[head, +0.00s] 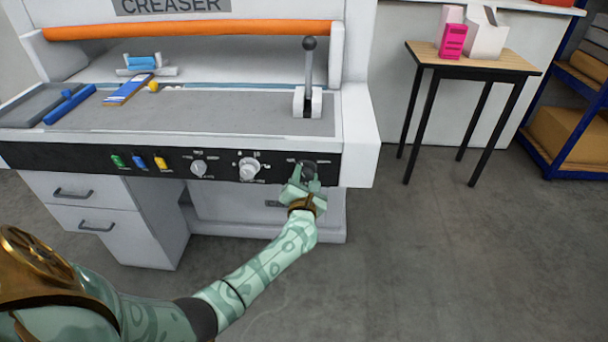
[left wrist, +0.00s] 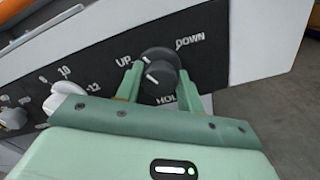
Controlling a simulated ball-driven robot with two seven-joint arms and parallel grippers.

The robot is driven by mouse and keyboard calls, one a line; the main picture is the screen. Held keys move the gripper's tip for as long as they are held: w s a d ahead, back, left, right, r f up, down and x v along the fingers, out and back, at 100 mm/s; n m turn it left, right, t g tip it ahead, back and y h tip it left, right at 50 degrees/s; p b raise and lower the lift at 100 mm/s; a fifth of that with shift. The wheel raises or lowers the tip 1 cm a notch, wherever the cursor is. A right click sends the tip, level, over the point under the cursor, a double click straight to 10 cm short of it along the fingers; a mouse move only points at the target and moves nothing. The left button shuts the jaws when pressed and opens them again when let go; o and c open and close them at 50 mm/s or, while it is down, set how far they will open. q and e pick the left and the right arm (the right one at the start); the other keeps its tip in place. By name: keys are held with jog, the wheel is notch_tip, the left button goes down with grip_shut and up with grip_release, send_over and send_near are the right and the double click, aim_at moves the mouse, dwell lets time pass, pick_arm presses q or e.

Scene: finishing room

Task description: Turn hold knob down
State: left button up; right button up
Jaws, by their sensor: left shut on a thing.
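The hold knob (left wrist: 159,77) is a round dark knob with a white pointer line, on the black front panel of the creaser. The labels UP, DOWN and HOLD, partly hidden, surround it. The pointer line points to the upper left, toward UP. My left gripper (left wrist: 157,84) is shut on the knob, one green finger on each side. In the head view the left gripper (head: 308,176) is at the right end of the panel, and the knob (head: 309,167) shows only in part above it. My right gripper is not in view.
White knobs (head: 249,168) and green, blue and yellow switches (head: 139,162) sit left along the panel. A lever (head: 309,62) stands above on the creaser bed (head: 220,118). A small table (head: 480,62) with boxes stands right. Floor in front is clear.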

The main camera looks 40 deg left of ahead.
pick_arm(q)
jog(key=m+p, duration=0.1)
jog(key=m, duration=0.3)
jog(key=shift+d+m+p, duration=0.1)
jog(key=shift+m+p, duration=0.2)
jog(key=shift+p, duration=0.1)
jog(key=m+p, duration=0.1)
jog(key=m, duration=0.3)
jog(key=shift+f+m, duration=0.1)
jog(key=shift+m, duration=0.2)
jog(key=m+p, duration=0.1)
jog(key=m, duration=0.3)
jog(key=shift+f+m+p, duration=0.1)
jog(key=shift+m+p, duration=0.2)
jog(key=shift+f+m+p, duration=0.15)
jog(key=shift+m+p, duration=0.2)
jog(key=shift+m, duration=1.45)
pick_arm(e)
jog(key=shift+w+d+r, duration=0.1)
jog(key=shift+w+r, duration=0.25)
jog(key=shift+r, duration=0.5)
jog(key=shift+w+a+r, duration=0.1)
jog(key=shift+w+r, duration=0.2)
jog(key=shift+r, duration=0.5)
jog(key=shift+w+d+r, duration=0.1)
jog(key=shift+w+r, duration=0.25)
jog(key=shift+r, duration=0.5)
pick_arm(q)
jog(key=o, duration=1)
jog(key=shift+c, duration=0.2)
